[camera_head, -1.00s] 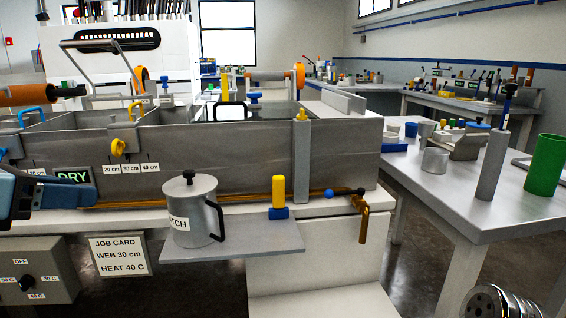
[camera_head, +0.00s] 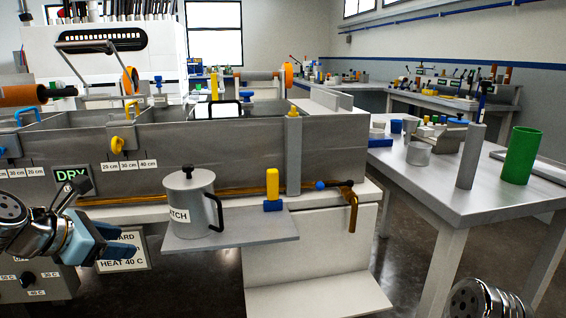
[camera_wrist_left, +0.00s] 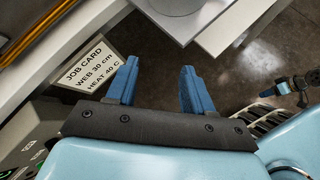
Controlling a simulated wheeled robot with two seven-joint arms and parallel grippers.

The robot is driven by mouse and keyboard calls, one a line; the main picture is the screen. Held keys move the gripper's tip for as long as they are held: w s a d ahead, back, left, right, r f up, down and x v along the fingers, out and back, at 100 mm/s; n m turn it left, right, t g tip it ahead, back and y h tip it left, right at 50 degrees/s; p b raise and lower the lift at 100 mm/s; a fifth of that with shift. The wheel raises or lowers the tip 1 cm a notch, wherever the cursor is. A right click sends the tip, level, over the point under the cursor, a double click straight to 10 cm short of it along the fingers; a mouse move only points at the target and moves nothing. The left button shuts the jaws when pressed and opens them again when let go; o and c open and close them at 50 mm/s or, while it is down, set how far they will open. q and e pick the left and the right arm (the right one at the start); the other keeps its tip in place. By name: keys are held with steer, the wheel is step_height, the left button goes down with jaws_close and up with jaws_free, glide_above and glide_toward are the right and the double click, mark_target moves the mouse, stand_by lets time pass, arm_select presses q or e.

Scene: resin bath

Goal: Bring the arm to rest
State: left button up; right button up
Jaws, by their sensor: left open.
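My left gripper (camera_head: 122,240) is at the lower left of the head view, in front of the job card and the left end of the bath's front. In the left wrist view its two blue fingers (camera_wrist_left: 160,85) are spread apart with nothing between them. The job card (camera_wrist_left: 92,65) shows beyond the fingers in that view. In the head view the gripper partly covers the job card (camera_head: 125,262). My right gripper is not in view; a metal arm part of mine shows at the lower right.
A grey lidded pot (camera_head: 187,208) stands on a shelf (camera_head: 240,234) to the right of the left gripper. The long metal bath (camera_head: 220,160) with a DRY sign runs behind. A dial box (camera_head: 40,285) is lower left. A side table (camera_head: 460,205) holds a green cylinder (camera_head: 520,155).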

arm_select(q)
steer(key=w+d+f+m+g, duration=0.1)
steer(key=d+f+m+g, duration=0.2)
steer(key=f, duration=0.8)
steer(key=w+d+f+m, duration=0.1)
steer(key=d+f+m, duration=0.35)
steer(key=f, duration=0.65)
steer(key=w+d+f+m+g, duration=0.15)
steer(key=f+m, duration=0.25)
steer(key=f, duration=0.7)
steer(key=s+d+f+m+g, duration=0.2)
steer(key=s+d+f+m, duration=0.4)
steer(key=s+f, duration=0.2)
steer(key=s+d+f+m+g, duration=0.2)
steer(key=s+d+f+m, duration=0.5)
steer(key=s+f, duration=0.2)
step_height(320, 180, down, 2)
steer(key=shift+s+d, duration=0.15)
steer(key=shift+s, duration=0.1)
steer(key=shift+m, duration=0.25)
